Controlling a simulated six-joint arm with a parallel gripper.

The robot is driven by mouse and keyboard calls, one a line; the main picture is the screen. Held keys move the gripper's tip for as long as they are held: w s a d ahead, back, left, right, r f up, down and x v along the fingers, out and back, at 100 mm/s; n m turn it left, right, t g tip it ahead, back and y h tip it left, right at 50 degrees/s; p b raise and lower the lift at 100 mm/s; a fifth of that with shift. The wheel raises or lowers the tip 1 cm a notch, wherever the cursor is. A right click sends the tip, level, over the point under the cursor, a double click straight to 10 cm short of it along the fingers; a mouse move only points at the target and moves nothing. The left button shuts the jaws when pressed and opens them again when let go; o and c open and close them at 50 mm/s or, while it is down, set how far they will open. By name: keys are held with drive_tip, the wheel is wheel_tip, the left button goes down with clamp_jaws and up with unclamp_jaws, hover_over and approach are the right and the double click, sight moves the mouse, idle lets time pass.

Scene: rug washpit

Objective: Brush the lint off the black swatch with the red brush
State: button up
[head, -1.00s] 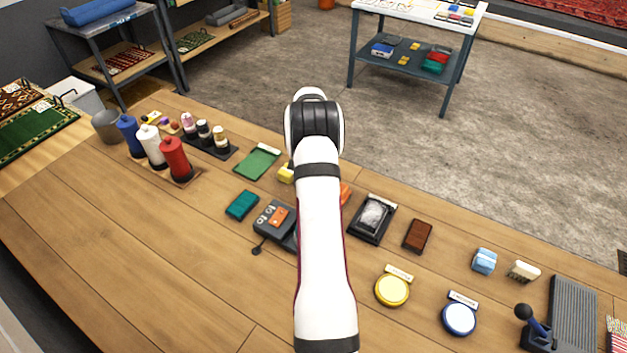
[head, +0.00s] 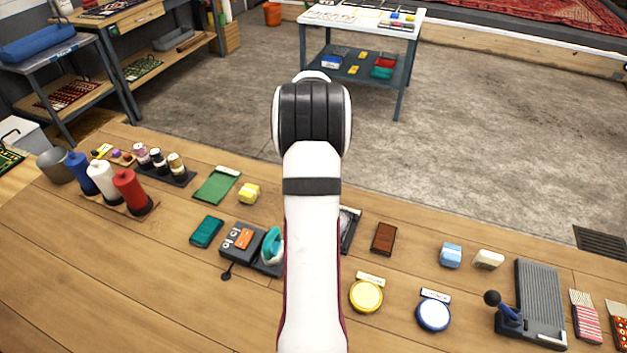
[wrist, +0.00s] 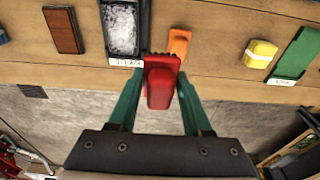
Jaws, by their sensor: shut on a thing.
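My gripper (wrist: 163,78) is shut on the red brush (wrist: 161,88), held between its two green fingers in the wrist view. The brush's dark toothed edge faces the black swatch (wrist: 139,12). The swatch carries a patch of pale grey lint (wrist: 121,27) and has a white label at its near edge. The brush is beside that label; I cannot tell whether it touches anything below. In the head view, only the right edge of the swatch (head: 353,232) shows past my arm, which hides the gripper and brush.
An orange block (wrist: 179,42) lies close beside the brush. A brown block (head: 384,239) lies right of the swatch. A yellow block (head: 249,193) and green swatch (head: 216,185) lie left. Yellow (head: 366,296) and blue-rimmed (head: 433,314) round discs stand nearer.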

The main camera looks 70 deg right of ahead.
drive_tip(key=c, duration=0.5)
drive_tip(key=s+a, duration=0.7)
drive_tip(key=shift+w+d+f, duration=0.1)
drive_tip(key=shift+d+f, duration=0.05)
drive_tip(key=shift+f, duration=1.3)
drive_tip(key=shift+d+f, duration=0.1)
drive_tip(key=shift+f, duration=1.3)
drive_tip(key=shift+d+f, duration=0.7)
drive_tip(key=shift+f, duration=0.1)
clamp_jaws()
drive_tip(key=shift+d, duration=3.4)
drive_tip(key=shift+a, duration=4.15)
wheel_tip(320, 180, up, 8)
drive_tip(key=shift+r, duration=0.1)
